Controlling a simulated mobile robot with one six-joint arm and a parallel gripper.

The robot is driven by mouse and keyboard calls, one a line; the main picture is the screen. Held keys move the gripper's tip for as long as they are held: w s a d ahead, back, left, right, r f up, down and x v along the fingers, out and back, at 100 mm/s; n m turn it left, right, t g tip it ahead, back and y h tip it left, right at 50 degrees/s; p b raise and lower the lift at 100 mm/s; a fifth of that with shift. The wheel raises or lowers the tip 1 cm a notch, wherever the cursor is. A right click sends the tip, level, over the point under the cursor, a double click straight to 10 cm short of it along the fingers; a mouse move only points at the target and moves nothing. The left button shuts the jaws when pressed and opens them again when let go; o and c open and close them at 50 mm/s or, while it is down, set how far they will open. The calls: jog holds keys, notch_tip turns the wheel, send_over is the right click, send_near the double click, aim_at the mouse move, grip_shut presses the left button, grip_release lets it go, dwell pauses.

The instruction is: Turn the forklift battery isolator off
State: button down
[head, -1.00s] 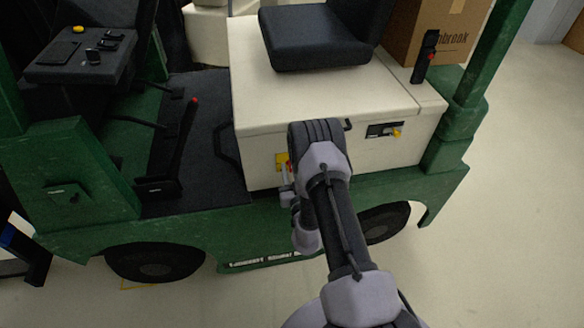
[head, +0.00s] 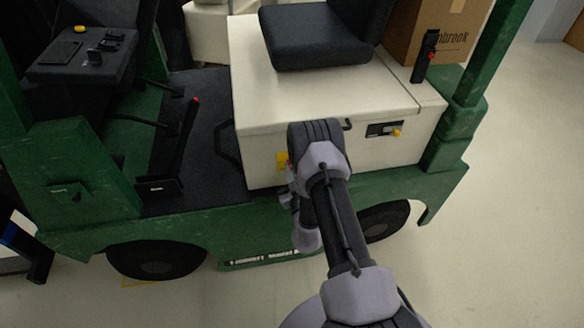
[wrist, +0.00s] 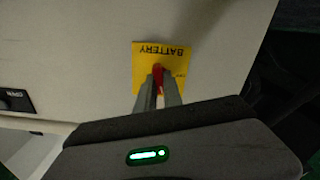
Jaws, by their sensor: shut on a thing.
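The battery isolator is a red handle (wrist: 158,76) on a yellow plate (wrist: 143,58) marked BATTERY, upside down in the wrist view. The plate's yellow edge also shows in the head view (head: 281,163), on the side of the forklift's cream seat box (head: 262,150). My gripper (wrist: 158,88) is shut on the red handle, one grey finger on each side. In the head view my arm hides most of the gripper and handle. Smaller lettering at the plate's right is hard to read.
The black seat (head: 318,38) is above. A black lever with a red tip (head: 188,130) stands at left. Open floor (head: 500,220) lies at right.

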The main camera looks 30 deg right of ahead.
jog(key=shift+w+a+f+n+p, duration=0.1)
jog(key=shift+n+p, duration=0.35)
jog(key=shift+n, duration=6.85)
jog(key=c, duration=1.5)
grip_release()
jog(key=shift+f, duration=0.1)
